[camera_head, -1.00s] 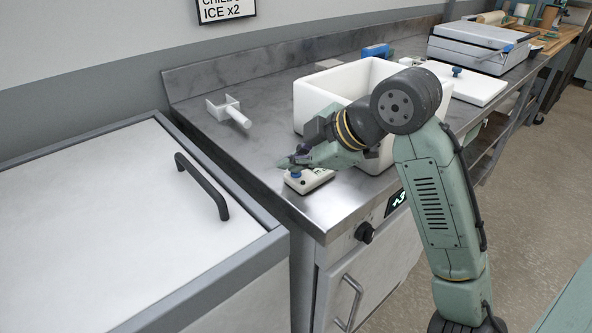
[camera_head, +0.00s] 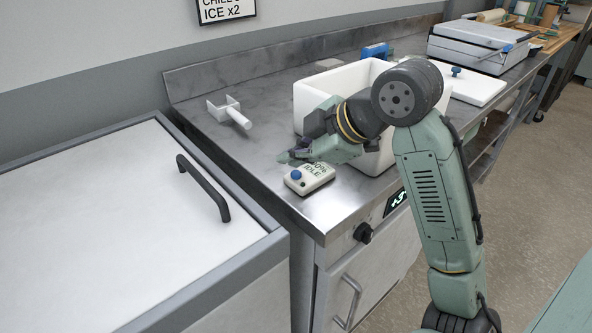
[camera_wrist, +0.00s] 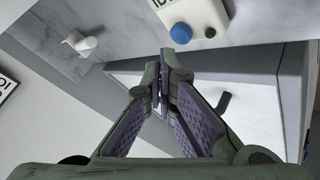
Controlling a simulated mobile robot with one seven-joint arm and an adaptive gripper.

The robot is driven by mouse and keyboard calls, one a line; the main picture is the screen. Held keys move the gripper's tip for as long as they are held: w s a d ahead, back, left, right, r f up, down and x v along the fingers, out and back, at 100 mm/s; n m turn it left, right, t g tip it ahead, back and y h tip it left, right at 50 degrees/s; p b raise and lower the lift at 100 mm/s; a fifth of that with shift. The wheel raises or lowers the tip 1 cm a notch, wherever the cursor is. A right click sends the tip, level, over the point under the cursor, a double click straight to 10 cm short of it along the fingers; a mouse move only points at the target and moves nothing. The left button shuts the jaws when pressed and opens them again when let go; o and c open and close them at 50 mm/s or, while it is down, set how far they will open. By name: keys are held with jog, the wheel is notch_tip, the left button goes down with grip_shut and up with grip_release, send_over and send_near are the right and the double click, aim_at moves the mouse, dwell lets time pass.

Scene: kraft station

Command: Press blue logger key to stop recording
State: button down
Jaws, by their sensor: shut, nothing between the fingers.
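The logger (camera_head: 310,179) is a small cream box lying on the steel counter near its front edge. Its blue key (camera_head: 296,174) is a round button on the near left, and its small screen shows text that seems to read IDLE. In the wrist view the logger (camera_wrist: 205,14) is at the top, partly cut off, with the blue key (camera_wrist: 181,33) in sight. My gripper (camera_head: 284,157) is shut and empty, just behind and above the logger, apart from the key. In the wrist view the closed fingertips (camera_wrist: 166,52) are below the key.
A white open box (camera_head: 310,100) stands right behind my gripper. A white scoop (camera_head: 230,110) lies on the counter (camera_head: 220,147) to the left. A chest with a black handle (camera_head: 203,188) is at the left. The counter left of the logger is clear.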

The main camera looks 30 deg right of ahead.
aim_at(295, 177)
jog(key=shift+r+p, duration=1.8)
jog(key=shift+r, duration=0.7)
jog(key=shift+s+f, duration=0.1)
jog(key=shift+f, duration=0.05)
